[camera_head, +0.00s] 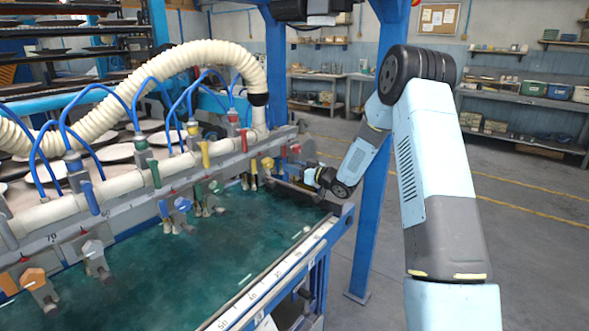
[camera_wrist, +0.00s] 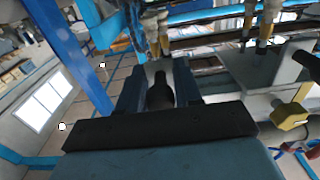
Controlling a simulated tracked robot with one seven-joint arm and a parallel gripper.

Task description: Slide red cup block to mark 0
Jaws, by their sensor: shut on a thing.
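Two red parts show in the head view: a red lever (camera_head: 244,139) on the rail near the hose end, and a red piece (camera_head: 294,149) at the rail's right end, close to my gripper (camera_head: 313,177). I cannot tell for sure which belongs to the red cup block. In the wrist view, my gripper (camera_wrist: 160,90) is shut on a dark, rounded handle (camera_wrist: 161,94) between its two fingers. The handle's link to the red piece is hidden. Mark 0 cannot be read in either view.
A yellow knob (camera_head: 267,163) sits on the rail beside my gripper; a yellow knob (camera_wrist: 290,114) shows in the wrist view. Blue and orange cup blocks (camera_head: 36,285) stand further left. A blue post (camera_head: 368,190) rises close behind my arm. A numbered scale (camera_head: 268,281) edges the green bed.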

